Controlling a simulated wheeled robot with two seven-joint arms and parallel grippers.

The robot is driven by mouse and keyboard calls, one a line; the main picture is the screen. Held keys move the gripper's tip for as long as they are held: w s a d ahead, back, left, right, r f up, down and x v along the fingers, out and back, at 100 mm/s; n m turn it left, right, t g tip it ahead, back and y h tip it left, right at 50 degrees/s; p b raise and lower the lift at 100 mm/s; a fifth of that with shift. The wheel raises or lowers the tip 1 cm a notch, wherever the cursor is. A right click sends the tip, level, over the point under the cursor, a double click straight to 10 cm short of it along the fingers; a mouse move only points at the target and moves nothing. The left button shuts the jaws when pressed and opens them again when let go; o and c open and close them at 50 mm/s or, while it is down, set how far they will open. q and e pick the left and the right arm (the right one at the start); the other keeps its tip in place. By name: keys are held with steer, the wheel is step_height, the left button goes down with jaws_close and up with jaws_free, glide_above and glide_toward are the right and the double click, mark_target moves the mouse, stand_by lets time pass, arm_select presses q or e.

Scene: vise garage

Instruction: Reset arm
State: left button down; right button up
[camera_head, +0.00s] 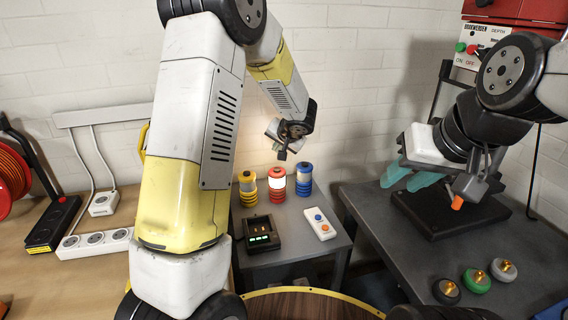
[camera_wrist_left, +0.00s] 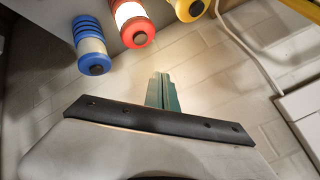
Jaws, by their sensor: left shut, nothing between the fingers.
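My left arm rises in the head view, yellow and white. Its small dark gripper (camera_head: 283,152) hangs near the white wall, above and behind the lamps and apart from them. In the left wrist view the green fingers (camera_wrist_left: 163,92) are together with nothing between them. My right gripper (camera_head: 408,183) is at the right in the head view, above the dark table. Its two teal fingers point left and stand apart, with no object seen between them. A grey part with an orange tip (camera_head: 457,202) is beside it.
A grey side table (camera_head: 290,225) holds yellow (camera_head: 248,189), red (camera_head: 277,185) and blue (camera_head: 304,181) lamps, a black device (camera_head: 262,233) and a white button box (camera_head: 320,223). Three coloured round knobs (camera_head: 476,281) lie on the dark table (camera_head: 400,240). Power strips (camera_head: 95,242) lie left.

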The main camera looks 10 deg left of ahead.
arm_select(q)
steer(key=s+a+r+n+g, duration=0.1)
steer(key=s+a+r, duration=0.1)
steer(key=s+r, duration=0.3)
steer(key=s+a+r+n+g+h, duration=0.1)
steer(key=s+a+r, duration=0.1)
steer(key=s, duration=0.4)
steer(key=s+a+r+n, duration=0.1)
steer(key=s+a+r, duration=0.25)
steer(key=s, duration=0.25)
steer(key=s+d+r+h, duration=0.2)
steer(key=s+d, duration=0.1)
steer(key=s, duration=0.6)
steer(key=s+d+r+h, duration=0.2)
steer(key=s+d+h, duration=0.1)
steer(key=s, duration=0.6)
steer(key=shift+s+d+r+h, duration=0.15)
steer(key=shift+s+d+h, duration=0.15)
steer(key=shift+s+d, duration=0.15)
